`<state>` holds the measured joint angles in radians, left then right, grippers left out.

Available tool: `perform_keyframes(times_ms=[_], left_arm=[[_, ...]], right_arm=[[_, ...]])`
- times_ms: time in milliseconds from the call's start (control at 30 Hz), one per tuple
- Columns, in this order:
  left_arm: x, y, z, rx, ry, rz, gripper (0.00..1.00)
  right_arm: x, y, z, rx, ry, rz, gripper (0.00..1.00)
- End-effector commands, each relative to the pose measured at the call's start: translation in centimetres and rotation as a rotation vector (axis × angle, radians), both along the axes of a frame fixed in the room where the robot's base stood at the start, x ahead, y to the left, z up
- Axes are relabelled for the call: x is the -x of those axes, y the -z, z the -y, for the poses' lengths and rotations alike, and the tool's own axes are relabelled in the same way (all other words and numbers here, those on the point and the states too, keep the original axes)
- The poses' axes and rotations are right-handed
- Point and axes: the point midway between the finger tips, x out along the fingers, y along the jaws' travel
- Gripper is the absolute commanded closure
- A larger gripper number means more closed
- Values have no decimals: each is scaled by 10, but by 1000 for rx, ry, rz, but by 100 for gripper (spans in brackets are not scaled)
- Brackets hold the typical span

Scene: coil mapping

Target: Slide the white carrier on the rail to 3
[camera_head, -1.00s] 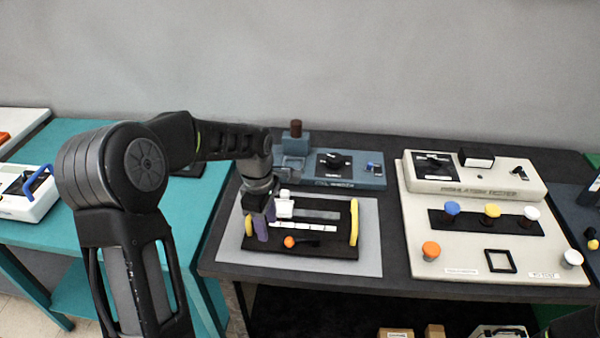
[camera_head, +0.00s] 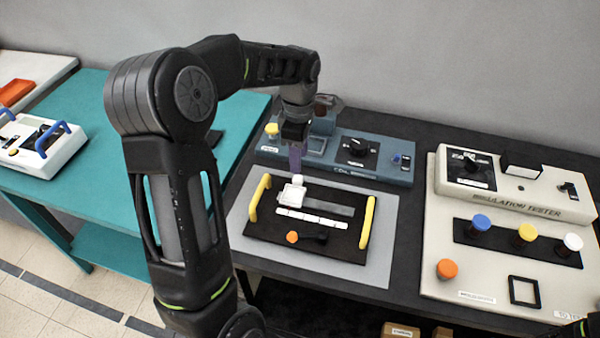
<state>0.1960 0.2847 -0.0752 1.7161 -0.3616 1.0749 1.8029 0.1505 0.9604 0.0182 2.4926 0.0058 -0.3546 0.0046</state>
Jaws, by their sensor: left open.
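The white carrier (camera_head: 291,193) sits at the left end of the grey rail (camera_head: 333,206) on a black board (camera_head: 270,232) with a yellow handle at each side. A white scale strip (camera_head: 311,219) runs along the front of the rail; its numbers are too small to read. My left gripper (camera_head: 296,168) points down just behind and above the carrier, apart from it as far as I can tell. It is open and its fingers, seen edge-on, hold nothing.
An orange knob (camera_head: 292,237) with a black lever is on the board's front. A blue-grey coil unit (camera_head: 375,165) stands close behind the board. A beige insulation tester (camera_head: 510,240) with coloured knobs stands at right. The grey mat (camera_head: 382,250) is bare around the board.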

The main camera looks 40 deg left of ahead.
Motion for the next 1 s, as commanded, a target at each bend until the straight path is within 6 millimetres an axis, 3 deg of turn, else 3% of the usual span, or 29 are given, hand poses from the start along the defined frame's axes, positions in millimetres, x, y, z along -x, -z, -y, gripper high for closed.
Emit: perform_keyframes(times_ms=[500, 833, 1000], left_arm=[[0, 67, 0, 0, 1, -1, 56], [0, 72, 0, 0, 1, 1, 56], [0, 72, 0, 0, 0, 1, 70]], right_arm=[[1, -12, 1, 3, 2, -4, 62], [2, -11, 1, 3, 2, -4, 62], [2, -11, 1, 3, 2, -4, 62]])
